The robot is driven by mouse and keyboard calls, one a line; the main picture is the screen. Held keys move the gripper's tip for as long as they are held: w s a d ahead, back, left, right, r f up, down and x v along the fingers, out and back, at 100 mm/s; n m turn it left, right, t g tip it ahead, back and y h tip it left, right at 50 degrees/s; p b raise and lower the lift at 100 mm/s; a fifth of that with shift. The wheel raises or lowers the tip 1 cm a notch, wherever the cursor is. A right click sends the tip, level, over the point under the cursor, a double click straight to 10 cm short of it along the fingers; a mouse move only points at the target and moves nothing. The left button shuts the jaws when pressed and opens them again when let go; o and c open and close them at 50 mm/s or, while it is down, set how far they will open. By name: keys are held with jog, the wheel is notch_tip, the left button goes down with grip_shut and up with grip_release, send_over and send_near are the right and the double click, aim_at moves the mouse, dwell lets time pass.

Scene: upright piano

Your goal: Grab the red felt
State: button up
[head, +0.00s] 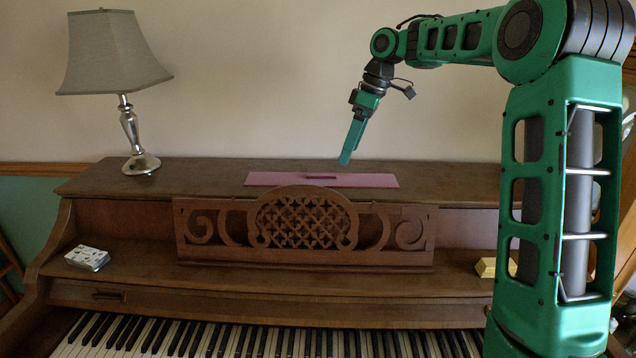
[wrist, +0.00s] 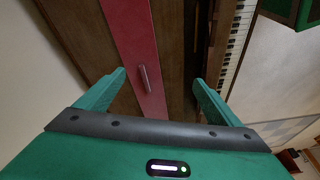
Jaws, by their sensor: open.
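The red felt (head: 270,179) is a flat, pinkish-red strip lying lengthwise along the top of the piano. A small, dark reddish bar (head: 321,176) lies on it near its middle. My gripper (head: 346,160) is open and empty, pointing down above the right part of the strip in the head view; its exact height is hard to tell. In the wrist view, the felt (wrist: 128,30) runs from the top edge down between the spread fingers (wrist: 160,77). The bar (wrist: 145,78) shows between the fingertips, nearer the left one. The fingers look apart from both.
A lamp (head: 112,60) stands at the left of the piano top (head: 440,180). A carved music stand (head: 302,225) rises in front of the felt. A card box (head: 87,258) and a yellow block (head: 487,267) lie on the shelf above the keys (head: 250,340).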

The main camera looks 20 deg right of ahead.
aim_at(321, 178)
jog(key=w+a+n+y, duration=0.1)
jog(key=w+n, duration=0.2)
jog(key=w, duration=0.2)
jog(key=x, duration=1)
jog(key=shift+w+a+r, duration=0.1)
jog(key=shift+w+a, duration=0.2)
jog(key=shift+c, duration=0.4)
jog(key=c, duration=1.1)
